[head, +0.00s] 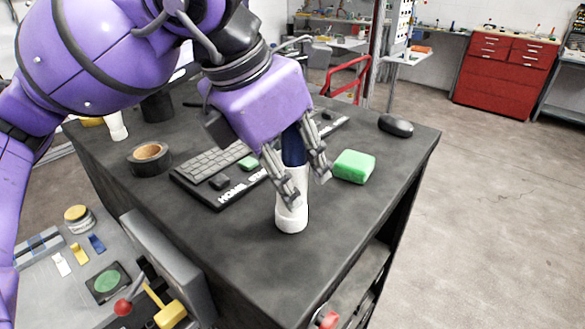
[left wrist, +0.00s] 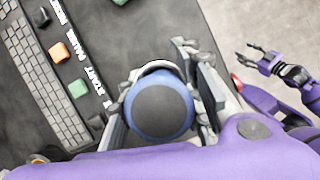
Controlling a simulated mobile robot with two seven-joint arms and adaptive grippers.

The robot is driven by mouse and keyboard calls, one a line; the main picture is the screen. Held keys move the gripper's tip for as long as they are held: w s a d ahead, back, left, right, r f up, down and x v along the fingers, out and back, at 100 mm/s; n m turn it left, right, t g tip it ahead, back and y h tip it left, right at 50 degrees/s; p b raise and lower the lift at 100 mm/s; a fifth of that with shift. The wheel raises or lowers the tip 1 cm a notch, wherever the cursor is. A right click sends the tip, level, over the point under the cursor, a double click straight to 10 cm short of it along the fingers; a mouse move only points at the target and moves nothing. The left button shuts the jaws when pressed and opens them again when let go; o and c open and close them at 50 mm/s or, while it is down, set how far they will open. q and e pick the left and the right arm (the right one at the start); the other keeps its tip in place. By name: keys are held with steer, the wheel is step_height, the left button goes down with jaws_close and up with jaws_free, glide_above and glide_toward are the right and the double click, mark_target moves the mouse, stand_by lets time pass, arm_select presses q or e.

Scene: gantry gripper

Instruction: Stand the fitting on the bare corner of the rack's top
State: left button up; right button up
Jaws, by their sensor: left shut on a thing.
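The fitting (head: 291,215) is a white cylinder with a wider foot and a dark blue upper part. It stands upright near the front part of the rack's dark top (head: 245,250). My left gripper (head: 291,192) points down and is shut on the fitting, one finger on each side. Its foot looks to be on or just above the top; I cannot tell which. In the left wrist view the fitting's round blue end (left wrist: 160,106) with a grey disc sits between the fingers. My right gripper (left wrist: 247,64) shows only in the left wrist view, with fingers spread and empty.
A green block (head: 353,166) lies right of the fitting, a black keyboard (head: 215,178) left of it. A tape roll (head: 149,156) and a mouse (head: 396,126) lie farther off. A control panel (head: 100,262) adjoins the left side. The top's front corner is bare.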

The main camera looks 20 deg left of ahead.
arm_select(q)
steer(key=shift+f, duration=0.15)
steer(key=o, duration=1.2)
steer(key=shift+c, duration=0.2)
steer(key=shift+r, duration=0.4)
steer(key=v, duration=1.1)
steer(key=shift+s+r+p, duration=0.2)
steer(key=shift+r+p, duration=0.05)
steer(key=shift+p, duration=0.2)
steer(key=shift+a, duration=0.15)
